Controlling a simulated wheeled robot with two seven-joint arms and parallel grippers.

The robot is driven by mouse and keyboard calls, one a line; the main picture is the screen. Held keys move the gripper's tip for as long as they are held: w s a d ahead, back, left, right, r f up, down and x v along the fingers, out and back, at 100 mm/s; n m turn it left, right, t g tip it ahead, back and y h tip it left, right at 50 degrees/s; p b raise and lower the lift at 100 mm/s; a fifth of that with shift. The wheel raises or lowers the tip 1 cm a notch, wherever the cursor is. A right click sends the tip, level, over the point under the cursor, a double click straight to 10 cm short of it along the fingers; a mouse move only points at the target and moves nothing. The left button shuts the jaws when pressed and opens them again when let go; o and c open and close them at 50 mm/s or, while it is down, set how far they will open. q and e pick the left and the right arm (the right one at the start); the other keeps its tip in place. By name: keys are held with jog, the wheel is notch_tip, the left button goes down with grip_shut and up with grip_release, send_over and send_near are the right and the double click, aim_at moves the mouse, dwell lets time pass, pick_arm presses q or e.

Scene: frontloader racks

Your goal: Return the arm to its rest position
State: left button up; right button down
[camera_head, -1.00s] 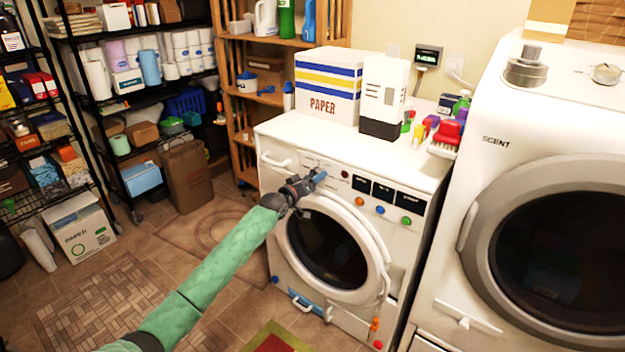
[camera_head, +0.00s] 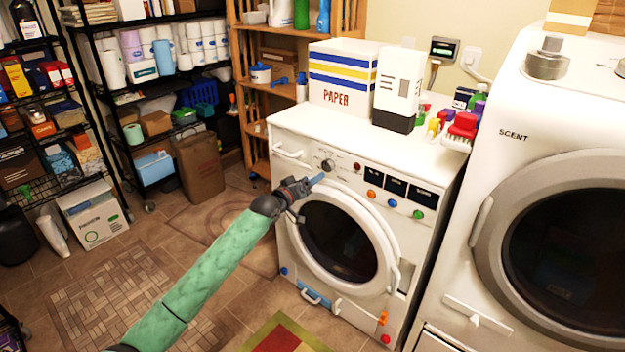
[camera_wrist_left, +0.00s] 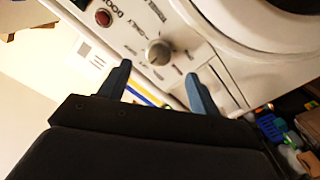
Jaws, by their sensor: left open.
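My left arm, in a green sleeve, reaches in from the lower left of the head view. Its gripper (camera_head: 316,181) is in front of the upper left of the front-loading washer (camera_head: 300,128). In the left wrist view the two blue fingers (camera_wrist_left: 158,88) are apart with nothing between them. The washer's grey knob (camera_wrist_left: 158,52) shows just beyond the fingertips, apart from them. The knob (camera_head: 327,165) also shows in the head view, just above the gripper. A red button (camera_wrist_left: 103,17) is at the upper left of the wrist view. My right gripper is not in view.
A PAPER box (camera_head: 338,98), a white carton (camera_head: 397,85) and a red brush (camera_head: 462,126) stand on the washer. A larger machine (camera_head: 500,200) is at the right. Shelves stand behind at the left, with a brown paper bag (camera_head: 200,168). The floor at the lower left is open.

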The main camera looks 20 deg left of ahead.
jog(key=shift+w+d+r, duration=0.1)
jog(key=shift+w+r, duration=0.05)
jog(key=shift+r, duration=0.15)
pick_arm(q)
jog(key=s+d+f+m+g+y+p, duration=0.1)
jog(key=s+d+f+g, duration=0.4)
jog(key=s, duration=1.4)
jog(key=s+d+f+m+g+y+p, duration=0.2)
jog(key=s+d+f+g, duration=0.3)
jog(key=s, duration=1.4)
jog(key=s+d+f+m+g+y+p, duration=0.1)
jog(key=s+d+f, duration=0.5)
jog(key=s, duration=1.4)
jog(key=f+m+g+p, duration=0.1)
jog(key=g+p, duration=0.1)
jog(key=g, duration=0.1)
jog(key=shift+d+f+g, duration=0.3)
jog(key=shift+f+g, duration=0.05)
jog(key=shift+g, duration=0.05)
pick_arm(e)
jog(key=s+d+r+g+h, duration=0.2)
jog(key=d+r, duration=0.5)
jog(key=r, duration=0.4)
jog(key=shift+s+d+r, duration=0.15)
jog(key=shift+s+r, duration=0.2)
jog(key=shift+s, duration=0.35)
